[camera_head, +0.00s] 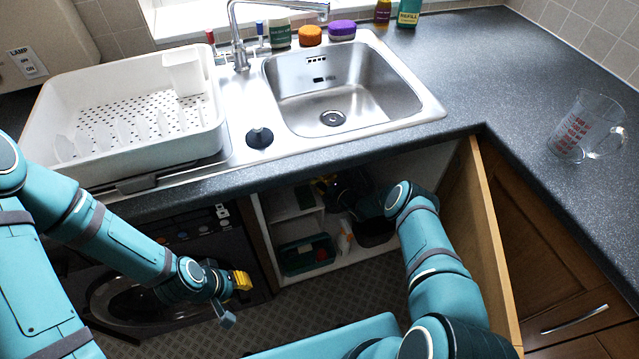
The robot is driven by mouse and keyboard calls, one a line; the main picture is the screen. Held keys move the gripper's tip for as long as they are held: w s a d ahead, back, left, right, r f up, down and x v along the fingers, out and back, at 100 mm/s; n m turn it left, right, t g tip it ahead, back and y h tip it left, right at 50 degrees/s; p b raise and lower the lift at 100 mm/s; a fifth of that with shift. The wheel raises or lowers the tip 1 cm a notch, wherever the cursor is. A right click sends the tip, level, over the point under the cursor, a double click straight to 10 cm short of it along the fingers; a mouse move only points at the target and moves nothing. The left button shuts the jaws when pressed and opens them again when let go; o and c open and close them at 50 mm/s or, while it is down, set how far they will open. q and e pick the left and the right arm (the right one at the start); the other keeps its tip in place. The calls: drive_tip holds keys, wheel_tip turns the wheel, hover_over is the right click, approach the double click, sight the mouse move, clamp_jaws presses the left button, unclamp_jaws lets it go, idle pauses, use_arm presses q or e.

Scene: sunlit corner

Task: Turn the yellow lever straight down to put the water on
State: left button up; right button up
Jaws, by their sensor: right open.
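My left gripper (235,299) hangs in front of the dark washing machine, outside the cupboard. Its yellow tip and blue-grey tip are apart, with nothing between them. My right arm reaches into the open, shaded cupboard under the sink. My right gripper (326,192) is open there, near the back of the upper part, and is hard to make out. A dim yellow patch shows at its fingers; I cannot tell whether it is the yellow lever or a fingertip. The lever's angle cannot be read.
The open wooden door (487,235) stands right of my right arm. A green crate (306,254) sits low in the cupboard at left. A white bottle (344,237) and a dark bin (376,233) stand near my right forearm. The counter edge (330,170) overhangs the opening.

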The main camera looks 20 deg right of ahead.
drive_tip(key=shift+w+a, duration=0.2)
drive_tip(key=shift+w, duration=0.25)
clamp_jaws()
